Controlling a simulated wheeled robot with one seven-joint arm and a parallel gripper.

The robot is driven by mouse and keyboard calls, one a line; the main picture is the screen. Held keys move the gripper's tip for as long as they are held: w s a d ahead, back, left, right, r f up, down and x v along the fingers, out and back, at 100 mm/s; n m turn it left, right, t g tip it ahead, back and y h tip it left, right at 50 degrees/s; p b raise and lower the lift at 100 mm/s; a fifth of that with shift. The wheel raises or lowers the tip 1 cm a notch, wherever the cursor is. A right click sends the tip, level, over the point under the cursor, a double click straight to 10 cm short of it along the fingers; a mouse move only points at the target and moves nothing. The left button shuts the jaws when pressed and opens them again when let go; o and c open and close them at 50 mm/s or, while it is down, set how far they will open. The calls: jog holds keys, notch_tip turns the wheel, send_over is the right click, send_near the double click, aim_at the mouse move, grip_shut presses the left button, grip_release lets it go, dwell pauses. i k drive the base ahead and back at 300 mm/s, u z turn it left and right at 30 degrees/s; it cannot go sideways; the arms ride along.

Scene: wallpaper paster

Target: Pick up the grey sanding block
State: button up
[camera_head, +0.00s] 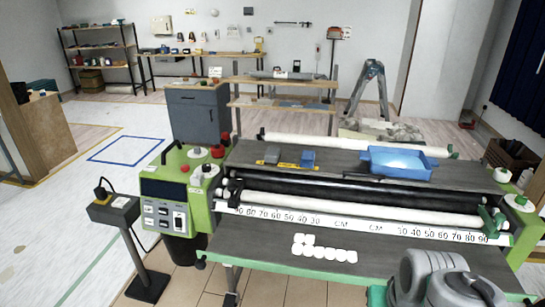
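A small grey block (271,154), which looks like the sanding block, lies on the dark top shelf of the pasting machine (340,172), left of its middle. A blue block (307,157) lies just right of it. A thin yellow tool (290,165) lies in front of the two blocks. My gripper is not in view. Rounded grey links of my arm show at the bottom right, in front of the machine and well away from the grey block.
A blue tray (399,163) stands on the shelf's right part. White rollers and a ruler strip (370,228) run along the machine's front. White round pieces (322,249) lie on the front board. A control box on a post (114,212) stands at the left.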

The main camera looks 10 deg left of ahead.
aim_at(272, 155)
jog(key=u, duration=0.95)
jog(key=k, duration=1.2)
jog(key=u, duration=1.3)
jog(key=i, duration=2.6)
jog(key=z, duration=0.75)
jog(key=i, duration=0.9)
jog(key=z, duration=1.5)
jog(key=i, duration=0.9)
jog(key=z, duration=0.75)
